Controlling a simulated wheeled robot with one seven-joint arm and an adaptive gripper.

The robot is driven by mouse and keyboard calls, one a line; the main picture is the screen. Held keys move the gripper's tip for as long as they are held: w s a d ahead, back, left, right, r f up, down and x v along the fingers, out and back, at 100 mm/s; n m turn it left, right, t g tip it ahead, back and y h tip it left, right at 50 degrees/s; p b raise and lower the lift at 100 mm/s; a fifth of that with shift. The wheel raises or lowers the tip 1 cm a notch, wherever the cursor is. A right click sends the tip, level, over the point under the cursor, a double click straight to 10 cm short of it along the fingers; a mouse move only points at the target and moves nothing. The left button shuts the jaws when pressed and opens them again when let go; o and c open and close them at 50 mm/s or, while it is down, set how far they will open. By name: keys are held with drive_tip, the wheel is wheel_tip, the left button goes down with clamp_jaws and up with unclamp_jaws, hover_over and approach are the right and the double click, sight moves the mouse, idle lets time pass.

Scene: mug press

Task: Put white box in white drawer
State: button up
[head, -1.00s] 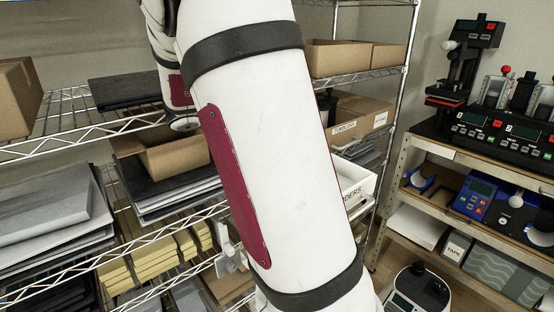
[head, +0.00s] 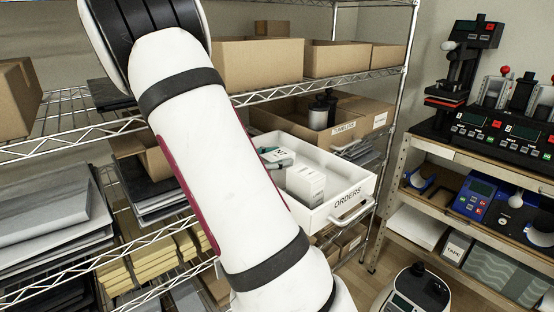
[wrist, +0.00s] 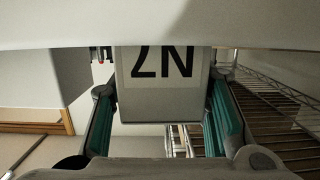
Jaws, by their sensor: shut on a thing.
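My gripper (wrist: 160,108) is shut on a white box (wrist: 158,90) with large black letters, gripped between its teal-padded fingers in the wrist view. The white drawer (head: 347,206), marked ORDERS, is pulled out from the shelf rack in the head view. My arm hides much of the left side.
A cardboard bin (head: 343,131) with dark cylinders sits behind the drawer. Cardboard boxes (head: 258,64) stand on the shelf above. Yellow stacks (head: 155,262) lie on the lower left shelf. A workbench (head: 470,160) with machines stands at right.

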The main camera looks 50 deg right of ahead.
drive_tip(key=shift+f, duration=0.2)
drive_tip(key=o, duration=1.5)
drive_tip(key=shift+r, duration=0.2)
drive_tip(key=b+v, duration=0.1)
drive_tip(key=v, duration=1.1)
drive_tip(key=shift+s, duration=0.15)
